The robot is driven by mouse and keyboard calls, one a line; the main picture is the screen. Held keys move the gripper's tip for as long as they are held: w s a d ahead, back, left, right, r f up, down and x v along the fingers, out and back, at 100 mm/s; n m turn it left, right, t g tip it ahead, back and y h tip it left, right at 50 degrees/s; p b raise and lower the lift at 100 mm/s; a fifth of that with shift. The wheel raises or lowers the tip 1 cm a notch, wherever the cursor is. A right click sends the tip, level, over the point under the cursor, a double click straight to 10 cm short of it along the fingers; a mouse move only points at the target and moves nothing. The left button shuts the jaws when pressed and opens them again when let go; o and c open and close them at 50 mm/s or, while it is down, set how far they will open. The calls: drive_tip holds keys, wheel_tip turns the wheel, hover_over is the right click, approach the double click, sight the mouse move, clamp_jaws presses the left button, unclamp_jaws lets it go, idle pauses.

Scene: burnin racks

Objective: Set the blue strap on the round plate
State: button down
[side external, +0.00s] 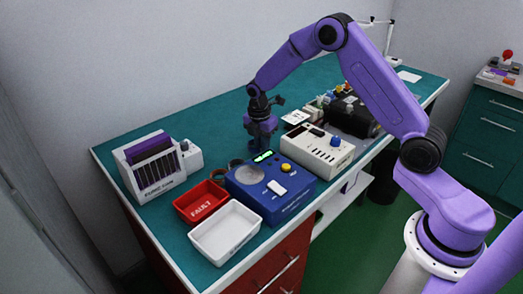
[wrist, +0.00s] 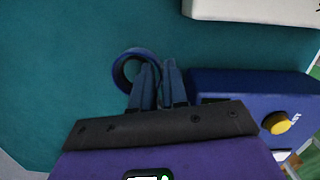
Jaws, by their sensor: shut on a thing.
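The blue strap (wrist: 119,70) is a ring-shaped coil in the wrist view, left of my fingertips. My gripper (wrist: 157,82) is shut on its right-hand wall; the fingers hide part of it. In the side view my gripper (side external: 258,146) points down behind the blue tester box (side external: 285,205); the strap is too small to make out clearly there. I cannot tell whether it touches the mat. The round plate (side external: 249,174) is a grey disc on top of the blue box, at its left, with nothing on it. The plate is not visible in the wrist view.
The blue box carries a yellow knob (side external: 285,167). A beige device (side external: 318,150) stands right of it. A red tray (side external: 201,201) and a white tray (side external: 226,233) lie to the left. A rack (side external: 157,165) stands at far left.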

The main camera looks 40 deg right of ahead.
drive_tip(key=r, duration=0.6)
drive_tip(key=shift+s+a+r, duration=0.15)
drive_tip(key=shift+a+r, duration=0.15)
drive_tip(key=shift+r, duration=0.1)
drive_tip(key=s+a, duration=0.1)
drive_tip(key=a, duration=0.1)
drive_tip(key=s+a+r, duration=0.1)
drive_tip(key=a, duration=0.1)
drive_tip(key=s+a, duration=0.1)
drive_tip(key=a, duration=0.1)
drive_tip(key=shift+s+r, duration=0.25)
drive_tip(key=shift+s, duration=0.15)
hover_over(258, 178)
drive_tip(key=shift+w+r+m, duration=0.3)
drive_tip(key=shift+w+r, duration=0.1)
drive_tip(key=shift+r, duration=0.05)
drive_tip(key=shift+s+a+f, duration=0.1)
drive_tip(key=shift+s+a, duration=0.2)
drive_tip(key=shift+s, duration=0.15)
drive_tip(key=shift+f, duration=1.8)
drive_tip(key=shift+f, duration=0.5)
drive_tip(key=c, duration=1.1)
unclamp_jaws()
